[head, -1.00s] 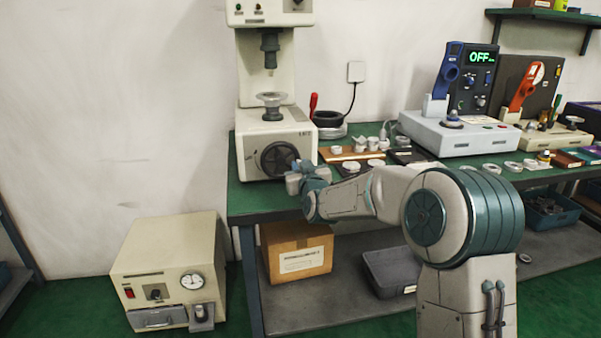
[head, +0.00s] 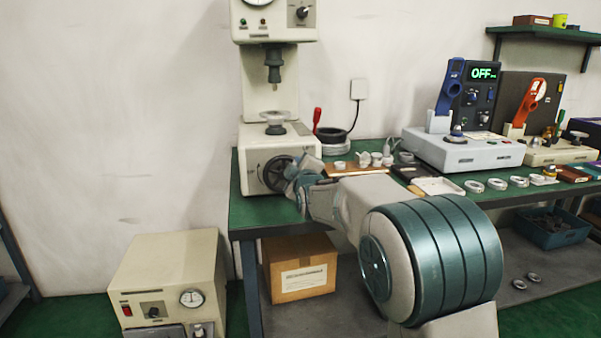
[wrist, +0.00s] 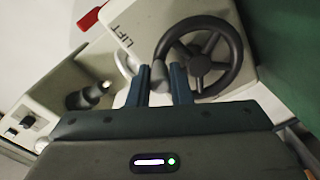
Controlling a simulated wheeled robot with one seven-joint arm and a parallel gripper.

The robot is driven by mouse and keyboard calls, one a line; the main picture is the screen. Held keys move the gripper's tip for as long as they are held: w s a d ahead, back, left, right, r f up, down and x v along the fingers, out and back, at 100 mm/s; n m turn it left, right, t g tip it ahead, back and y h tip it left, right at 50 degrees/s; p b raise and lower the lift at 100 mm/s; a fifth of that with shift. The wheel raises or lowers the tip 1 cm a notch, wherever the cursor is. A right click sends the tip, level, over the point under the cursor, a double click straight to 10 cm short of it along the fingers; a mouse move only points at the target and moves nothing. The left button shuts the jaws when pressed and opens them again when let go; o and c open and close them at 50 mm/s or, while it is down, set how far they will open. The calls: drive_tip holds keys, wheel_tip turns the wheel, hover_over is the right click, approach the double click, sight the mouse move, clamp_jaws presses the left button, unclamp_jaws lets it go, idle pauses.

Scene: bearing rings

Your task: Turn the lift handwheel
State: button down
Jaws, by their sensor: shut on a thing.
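The lift handwheel (head: 277,173) is a dark spoked wheel on the front of the cream press (head: 252,160). In the wrist view the handwheel (wrist: 205,55) sits beside the word LIFT, with a grey knob (wrist: 161,72) at its rim. My gripper (wrist: 165,82) reaches the rim with its two blue fingers, one on each side of the knob, shut on it. In the head view my gripper (head: 291,180) covers the right part of the wheel. The fingertips' contact is partly hidden there.
The press's round platform (head: 272,117) stands above the wheel. Rings and a wooden board crowd the green bench (head: 262,214). A cardboard box (head: 300,277) sits below.

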drive_tip(key=n, duration=0.1)
drive_tip(key=a+r+n, duration=0.1)
drive_tip(key=shift+s+a+n, duration=0.1)
drive_tip(key=shift+s+n, duration=0.1)
drive_tip(key=shift+n, duration=0.1)
drive_tip(key=shift+s+a+r+n, duration=0.1)
drive_tip(key=shift+a+n, duration=0.2)
drive_tip(key=shift+n, duration=0.5)
drive_tip(key=shift+s+a+n, duration=0.1)
drive_tip(key=shift+a+n, duration=0.2)
drive_tip(key=shift+n, duration=0.5)
drive_tip(key=c, duration=1.3)
unclamp_jaws()
drive_tip(key=p+v, duration=0.2)
drive_tip(key=v, duration=1.1)
drive_tip(key=shift+s, duration=0.45)
